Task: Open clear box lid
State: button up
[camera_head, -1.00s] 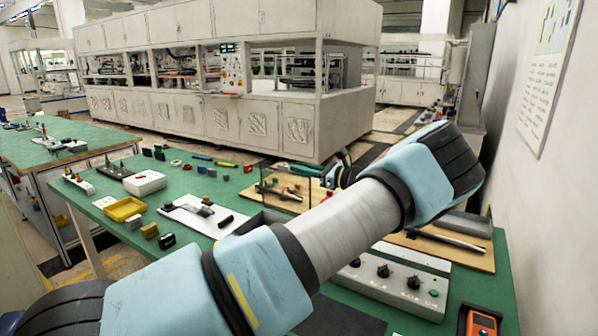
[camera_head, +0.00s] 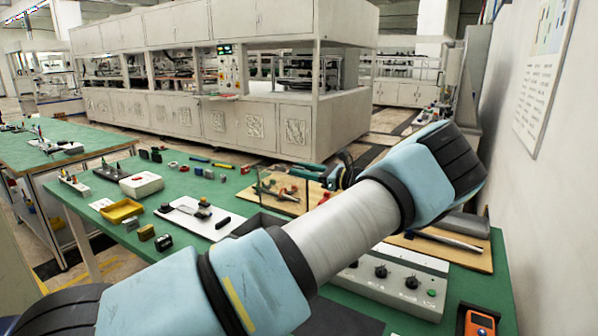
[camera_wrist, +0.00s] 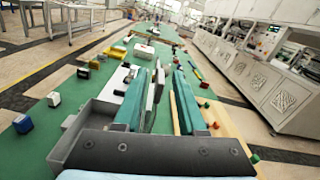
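The clear box (camera_head: 276,188) stands on a wooden board in the head view, with small red and green parts showing through its walls. Whether its lid is raised is too small to tell. My gripper (camera_head: 306,171) is just above and behind the box's right side. In the wrist view, the two teal fingers of my gripper (camera_wrist: 159,95) are apart. A thin pale panel with a dark edge shows between them; I cannot tell whether it is part of the box or whether a finger touches it. My arm crosses in front and hides part of the table.
The green table (camera_head: 110,226) holds a yellow tray (camera_head: 121,210), a white box (camera_head: 141,184) and a white board with tools (camera_head: 195,217). A grey control panel (camera_head: 395,284) and an orange meter (camera_head: 480,322) lie at the right. A wall borders the right side.

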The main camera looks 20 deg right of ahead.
jog(key=b+v, duration=0.3)
jog(key=v, duration=0.6)
jog(key=shift+s+d, duration=0.25)
jog(key=shift+d, duration=0.05)
